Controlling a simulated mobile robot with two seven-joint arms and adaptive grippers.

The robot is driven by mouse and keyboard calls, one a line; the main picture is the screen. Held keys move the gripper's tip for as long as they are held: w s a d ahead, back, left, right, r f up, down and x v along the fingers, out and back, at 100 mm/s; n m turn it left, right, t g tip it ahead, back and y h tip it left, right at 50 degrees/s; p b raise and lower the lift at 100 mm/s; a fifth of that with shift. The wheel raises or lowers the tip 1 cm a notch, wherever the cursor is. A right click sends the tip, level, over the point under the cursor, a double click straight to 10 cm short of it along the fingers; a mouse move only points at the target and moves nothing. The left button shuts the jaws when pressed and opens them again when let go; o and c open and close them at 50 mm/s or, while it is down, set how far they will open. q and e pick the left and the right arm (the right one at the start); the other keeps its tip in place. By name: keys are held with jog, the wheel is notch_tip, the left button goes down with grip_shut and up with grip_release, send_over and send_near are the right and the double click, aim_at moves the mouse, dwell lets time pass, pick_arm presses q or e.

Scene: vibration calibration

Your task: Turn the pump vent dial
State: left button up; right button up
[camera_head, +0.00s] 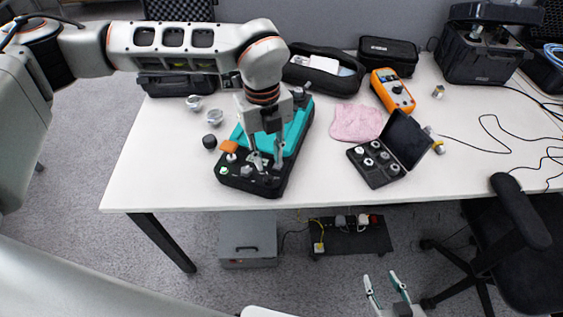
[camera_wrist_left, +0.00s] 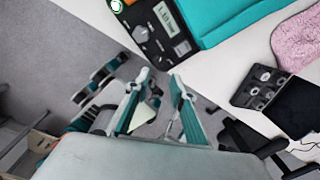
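The pump unit is a black case with a teal cover (camera_head: 296,127), standing on the white table; the teal part also shows in the left wrist view (camera_wrist_left: 222,20). Its control panel carries a round silver-grey dial (camera_wrist_left: 141,31) beside a small display (camera_wrist_left: 165,17). My left gripper (camera_head: 266,161) hangs over the panel, pointing down, and hides part of it. In the left wrist view its two fingers (camera_wrist_left: 160,78) are apart with nothing between them, and the dial lies beyond the tips. My right gripper (camera_head: 381,283) is low in front of the table, fingers apart and empty.
An open black case of weights (camera_head: 374,165), a pink cloth (camera_head: 356,123) and an orange multimeter (camera_head: 392,90) lie right of the pump unit. Small metal parts (camera_head: 214,116) stand to its left. A chair (camera_head: 521,211) is at the front right. The table's left front is clear.

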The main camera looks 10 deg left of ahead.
aim_at(267, 174)
pick_arm(q)
jog(key=shift+w+a, duration=0.35)
jog(key=shift+a, duration=0.05)
jog(key=shift+f, duration=3.75)
grip_shut()
